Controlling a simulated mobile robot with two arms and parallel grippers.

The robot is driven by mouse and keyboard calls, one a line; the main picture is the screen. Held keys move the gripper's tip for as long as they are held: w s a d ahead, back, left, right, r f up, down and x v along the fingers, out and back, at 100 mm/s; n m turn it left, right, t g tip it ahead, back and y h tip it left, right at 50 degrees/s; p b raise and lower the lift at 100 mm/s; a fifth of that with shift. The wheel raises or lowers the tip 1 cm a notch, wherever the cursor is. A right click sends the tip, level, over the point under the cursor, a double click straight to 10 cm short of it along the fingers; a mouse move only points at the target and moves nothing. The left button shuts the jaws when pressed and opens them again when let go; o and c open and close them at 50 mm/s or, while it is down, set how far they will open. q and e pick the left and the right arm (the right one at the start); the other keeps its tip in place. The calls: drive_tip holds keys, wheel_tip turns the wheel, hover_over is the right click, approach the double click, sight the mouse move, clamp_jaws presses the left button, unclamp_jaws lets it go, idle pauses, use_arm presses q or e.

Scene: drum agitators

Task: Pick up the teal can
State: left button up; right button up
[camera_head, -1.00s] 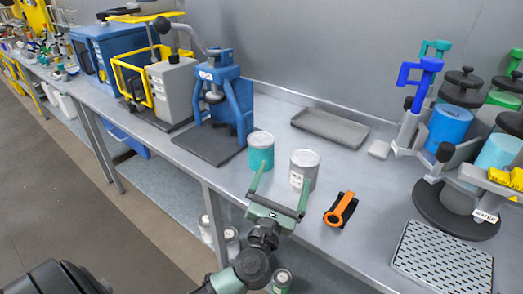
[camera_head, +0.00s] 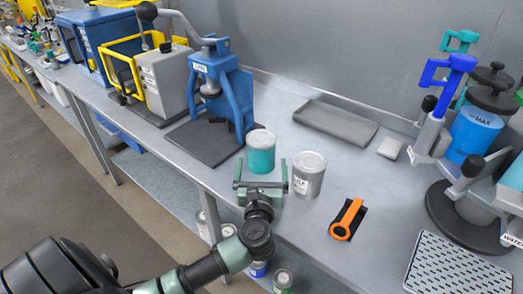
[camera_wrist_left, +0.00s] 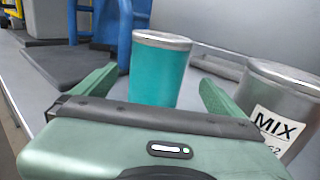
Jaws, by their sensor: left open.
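The teal can (camera_head: 261,155) stands upright on the grey bench, with a silver-grey lid. In the left wrist view the teal can (camera_wrist_left: 158,72) stands ahead of the palm, between the two green fingers. My left gripper (camera_head: 261,168) is open and at the can's near side, with its fingers pointing toward it. In the wrist view a gap shows on each side of the can, so the fingers do not appear to touch it. How deep the can sits between the fingertips is hard to tell. My right gripper is not in view.
A grey can labelled MIX (camera_head: 307,174) stands close to the right of the teal can. An orange-handled tool (camera_head: 347,219) lies farther right. A blue press (camera_head: 217,95) stands behind left, a grey tray (camera_head: 336,122) behind right. The bench's front edge runs under my left arm.

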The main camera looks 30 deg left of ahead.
use_arm(q)
drive_tip(key=shift+w+a+r, duration=0.15)
drive_tip(key=shift+w+a, duration=0.15)
drive_tip(key=shift+w, duration=0.15)
drive_tip(key=shift+w+a, duration=0.2)
drive_tip(key=shift+w, duration=0.1)
drive_tip(key=p+x, duration=0.1)
drive_tip(key=x, duration=0.3)
drive_tip(key=shift+w+a+p, duration=0.15)
drive_tip(key=shift+a+p, duration=0.15)
drive_tip(key=shift+p, duration=0.05)
drive_tip(key=shift+w+a, duration=0.1)
drive_tip(key=shift+w, duration=0.1)
drive_tip(key=shift+c, duration=0.7)
drive_tip(key=c, duration=1.9)
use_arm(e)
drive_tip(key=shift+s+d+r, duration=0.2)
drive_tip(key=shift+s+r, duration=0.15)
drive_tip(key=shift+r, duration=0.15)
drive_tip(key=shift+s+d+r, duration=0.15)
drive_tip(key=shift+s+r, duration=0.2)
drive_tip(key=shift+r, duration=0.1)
